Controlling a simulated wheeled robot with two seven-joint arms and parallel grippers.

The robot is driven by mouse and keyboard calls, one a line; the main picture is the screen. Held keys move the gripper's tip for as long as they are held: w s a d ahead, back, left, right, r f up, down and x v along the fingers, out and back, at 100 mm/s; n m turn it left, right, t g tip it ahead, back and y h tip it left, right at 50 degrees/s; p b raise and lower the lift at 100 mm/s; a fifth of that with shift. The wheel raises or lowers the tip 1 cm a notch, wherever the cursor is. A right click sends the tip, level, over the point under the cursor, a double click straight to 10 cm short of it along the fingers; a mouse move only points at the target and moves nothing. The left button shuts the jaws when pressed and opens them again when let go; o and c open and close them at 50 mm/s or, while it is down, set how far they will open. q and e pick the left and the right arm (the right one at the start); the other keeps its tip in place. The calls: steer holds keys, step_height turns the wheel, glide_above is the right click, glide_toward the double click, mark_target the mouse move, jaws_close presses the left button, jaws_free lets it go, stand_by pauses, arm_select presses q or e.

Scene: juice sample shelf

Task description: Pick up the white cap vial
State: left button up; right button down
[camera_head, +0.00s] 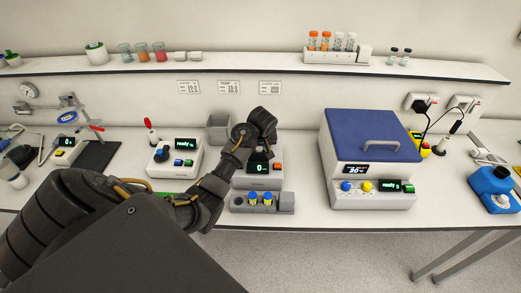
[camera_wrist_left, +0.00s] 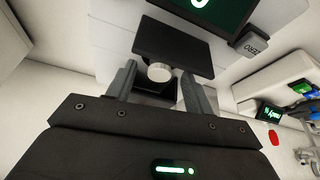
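A vial with a round white cap (camera_wrist_left: 158,72) shows in the left wrist view between the fingers of my left gripper (camera_wrist_left: 158,76). Its body is mostly hidden below the cap. The fingers are apart, with a visible gap on each side of the cap. A black plate (camera_wrist_left: 172,42) of the device with the green-digit display lies just beyond the cap. In the head view my left arm reaches over the scale (camera_head: 244,181), which reads 0, and hides this vial. My right gripper is not in view.
On the wall shelf, a rack (camera_head: 325,56) holds orange-capped and white-capped vials. A small holder (camera_head: 287,203) with yellow-and-blue vials stands in front of the scale. A grey bin (camera_head: 217,130) is behind it. A blue-lidded machine (camera_head: 345,140) stands to the right.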

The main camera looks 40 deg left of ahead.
arm_select(q)
jaws_close()
steer(key=shift+r, duration=0.1)
